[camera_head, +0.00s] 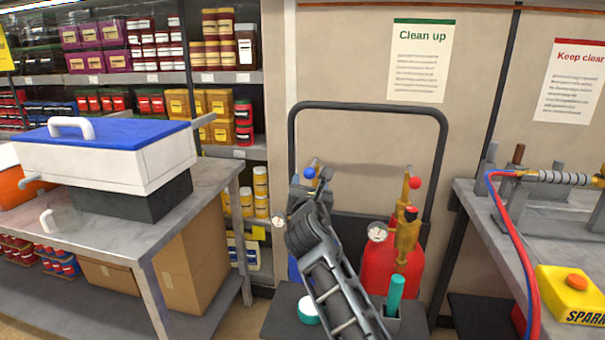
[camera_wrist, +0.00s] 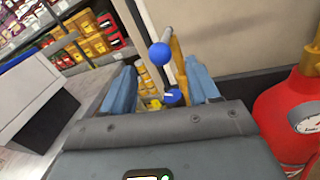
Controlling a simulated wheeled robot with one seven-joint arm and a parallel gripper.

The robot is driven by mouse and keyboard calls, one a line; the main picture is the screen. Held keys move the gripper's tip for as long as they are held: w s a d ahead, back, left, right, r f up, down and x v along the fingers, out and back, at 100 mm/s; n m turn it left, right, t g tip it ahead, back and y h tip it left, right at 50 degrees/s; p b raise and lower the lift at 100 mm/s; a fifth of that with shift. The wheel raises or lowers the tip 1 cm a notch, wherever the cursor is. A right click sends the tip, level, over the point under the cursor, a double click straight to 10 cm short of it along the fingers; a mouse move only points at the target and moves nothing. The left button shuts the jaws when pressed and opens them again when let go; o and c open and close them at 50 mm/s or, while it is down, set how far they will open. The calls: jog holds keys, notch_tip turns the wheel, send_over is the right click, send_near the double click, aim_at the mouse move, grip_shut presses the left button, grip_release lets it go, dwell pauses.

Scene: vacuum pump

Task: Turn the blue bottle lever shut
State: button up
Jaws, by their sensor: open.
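The blue bottle (camera_head: 292,270) stands on the cart at left, mostly hidden behind my arm in the head view. Its lever ends in a round blue knob (camera_head: 310,172). In the wrist view the blue knob (camera_wrist: 160,55) shows between the two blue-grey fingertips, with a second blue knob (camera_wrist: 173,96) lower down and a brass part (camera_wrist: 179,68) behind. My gripper (camera_head: 311,186) is open around the top of the bottle; its fingers (camera_wrist: 160,66) stand either side of the knob with gaps. I cannot tell whether either finger touches the lever.
A red bottle (camera_head: 385,272) with a red-knobbed brass valve and gauge stands close at right. The cart's dark handle (camera_head: 370,107) rises behind. A table (camera_head: 215,178) with a white, blue-topped box stands left; a grey bench (camera_head: 480,215) with hoses stands right.

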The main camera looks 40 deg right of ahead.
aim_at(309, 176)
jog(key=x, duration=0.6)
jog(key=shift+w+d, duration=0.25)
jog(key=shift+w, duration=0.05)
grip_shut()
dwell(0.4)
